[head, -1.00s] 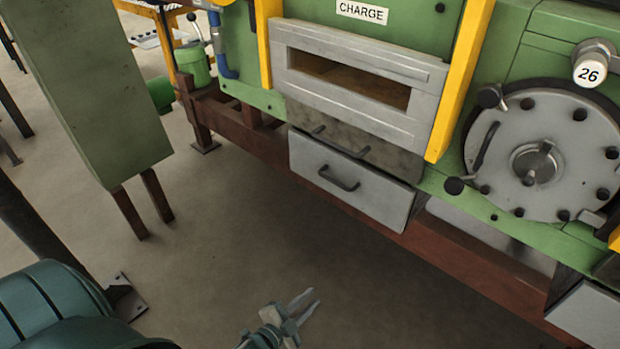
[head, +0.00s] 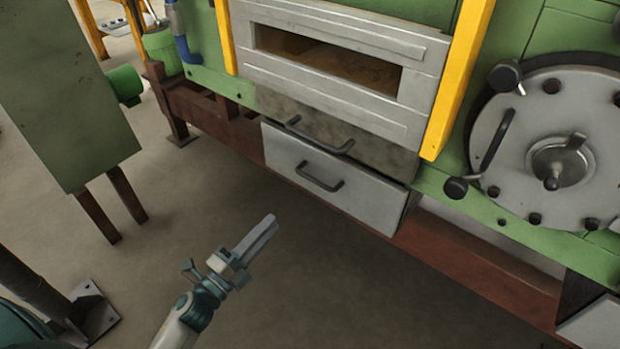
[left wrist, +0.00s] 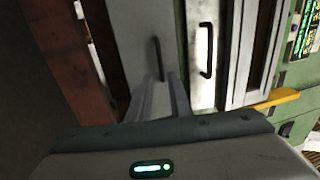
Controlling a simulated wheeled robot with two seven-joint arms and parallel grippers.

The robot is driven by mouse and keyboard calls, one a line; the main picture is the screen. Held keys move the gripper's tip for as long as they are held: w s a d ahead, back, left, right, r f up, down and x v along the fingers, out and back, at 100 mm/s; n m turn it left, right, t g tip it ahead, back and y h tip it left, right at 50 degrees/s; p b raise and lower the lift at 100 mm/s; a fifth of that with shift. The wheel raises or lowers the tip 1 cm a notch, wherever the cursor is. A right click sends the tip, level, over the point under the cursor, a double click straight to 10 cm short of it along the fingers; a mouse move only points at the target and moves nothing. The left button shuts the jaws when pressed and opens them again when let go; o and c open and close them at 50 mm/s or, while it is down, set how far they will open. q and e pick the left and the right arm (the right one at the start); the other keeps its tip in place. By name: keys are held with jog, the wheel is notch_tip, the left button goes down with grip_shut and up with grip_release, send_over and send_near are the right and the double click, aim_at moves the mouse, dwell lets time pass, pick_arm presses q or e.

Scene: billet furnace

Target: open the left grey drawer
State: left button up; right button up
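The left grey drawer (head: 355,202) sits low on the furnace, under the charge opening. Its dark bar handle (head: 319,177) is on the front, and no opened interior shows. A second dark handle (head: 320,136) is on the grey flap just above. My left gripper (head: 268,228) is in front of and below the drawer, apart from it and pointing up toward it. In the left wrist view its two fingers (left wrist: 161,95) are apart with nothing between them. The drawer handle (left wrist: 157,58) is just beyond the fingertips, with the flap handle (left wrist: 206,50) to its right. My right gripper is out of view.
A red-brown beam (head: 470,265) runs along the furnace base. A round grey door (head: 560,150) with knobs is at the right, and another light grey box front (head: 598,328) is at lower right. A green cabinet (head: 65,100) stands at left. The floor before the drawer is clear.

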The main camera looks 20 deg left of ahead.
aim_at(311, 177)
pick_arm(q)
jog(key=shift+w, duration=0.15)
